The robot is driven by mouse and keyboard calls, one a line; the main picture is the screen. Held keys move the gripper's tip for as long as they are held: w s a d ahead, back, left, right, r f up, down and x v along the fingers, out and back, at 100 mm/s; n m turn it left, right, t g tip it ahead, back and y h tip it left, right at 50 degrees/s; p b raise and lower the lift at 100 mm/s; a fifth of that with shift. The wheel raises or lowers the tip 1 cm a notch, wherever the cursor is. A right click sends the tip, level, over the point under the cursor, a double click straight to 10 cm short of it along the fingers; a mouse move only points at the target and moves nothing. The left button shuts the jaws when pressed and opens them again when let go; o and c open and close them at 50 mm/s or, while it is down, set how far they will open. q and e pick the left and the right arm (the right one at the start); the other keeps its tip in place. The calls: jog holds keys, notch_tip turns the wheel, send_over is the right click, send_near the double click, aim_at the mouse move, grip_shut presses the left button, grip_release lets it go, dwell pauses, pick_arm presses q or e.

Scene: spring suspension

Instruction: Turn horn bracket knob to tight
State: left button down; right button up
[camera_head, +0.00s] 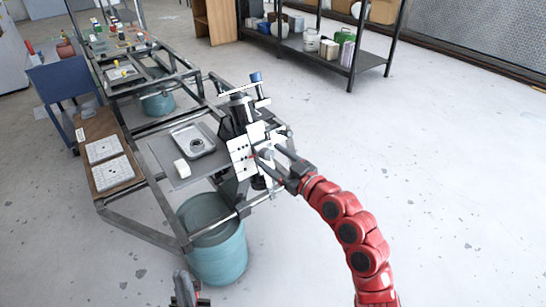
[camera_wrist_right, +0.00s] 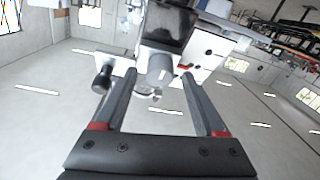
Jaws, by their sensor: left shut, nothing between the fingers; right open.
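A white bracket plate (camera_head: 241,163) stands upright on the spring suspension unit at the near right end of the metal frame. In the right wrist view, a grey round knob (camera_wrist_right: 160,68) sticks out below the white plate (camera_wrist_right: 196,52). A black knob (camera_wrist_right: 102,80) is to its left. I cannot tell for sure which one is the horn bracket knob. My right gripper (camera_head: 268,154) is open in front of the plate. Its fingers (camera_wrist_right: 158,80) stand on either side of the grey knob, with no clear contact. My left gripper (camera_head: 183,288) is shut and empty at the bottom edge.
A black shelf (camera_head: 350,58) is at the back right. The floor on the right is clear.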

jog(key=shift+c, duration=0.2)
grip_shut()
dwell(0.3)
